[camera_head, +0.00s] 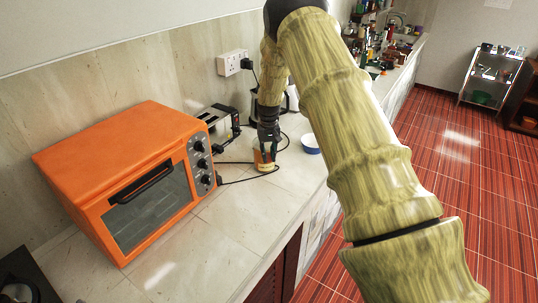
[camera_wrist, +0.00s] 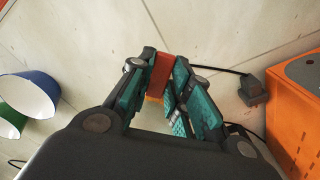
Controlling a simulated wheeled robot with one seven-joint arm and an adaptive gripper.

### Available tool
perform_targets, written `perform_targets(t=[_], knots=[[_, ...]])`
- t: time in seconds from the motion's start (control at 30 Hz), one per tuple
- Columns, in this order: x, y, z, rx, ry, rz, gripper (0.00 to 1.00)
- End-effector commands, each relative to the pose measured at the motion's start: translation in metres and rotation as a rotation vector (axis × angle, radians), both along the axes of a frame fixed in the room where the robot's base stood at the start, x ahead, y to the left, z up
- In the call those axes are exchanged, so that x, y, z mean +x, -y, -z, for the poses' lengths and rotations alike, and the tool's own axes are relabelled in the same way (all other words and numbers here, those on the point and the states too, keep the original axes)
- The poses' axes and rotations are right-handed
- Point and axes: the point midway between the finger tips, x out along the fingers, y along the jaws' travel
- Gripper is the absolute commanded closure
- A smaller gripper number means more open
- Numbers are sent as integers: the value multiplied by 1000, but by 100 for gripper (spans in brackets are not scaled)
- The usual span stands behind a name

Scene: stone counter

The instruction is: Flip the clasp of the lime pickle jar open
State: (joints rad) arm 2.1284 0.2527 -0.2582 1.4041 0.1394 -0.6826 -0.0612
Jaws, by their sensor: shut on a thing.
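The lime pickle jar (camera_head: 262,160) is a small amber-orange container standing on the stone counter, right of the orange oven. My gripper (camera_head: 268,147) points down onto it from above and hides its top. In the wrist view, a red-orange part (camera_wrist: 160,73) shows between the fingers of my gripper (camera_wrist: 161,66), with a bit of yellow below it. I take this to be part of the jar. The fingers are closed in on it from both sides. I cannot make out the clasp or tell whether it is open.
A blue-and-white bowl (camera_head: 311,144) stands right of the jar. A black cable (camera_head: 240,179) loops close by. The front counter (camera_head: 210,250) is clear.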

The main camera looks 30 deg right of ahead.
Motion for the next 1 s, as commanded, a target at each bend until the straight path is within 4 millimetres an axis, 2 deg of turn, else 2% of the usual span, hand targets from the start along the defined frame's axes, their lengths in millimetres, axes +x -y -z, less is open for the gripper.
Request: perform_targets(t=[0.37,0.9,0.93,1.0], knots=[[3,2,-2,43,-108,-1,100],[3,1,-3,51,-123,0,100],[3,1,-3,51,-123,0,75],[3,2,-3,51,-122,0,62]])
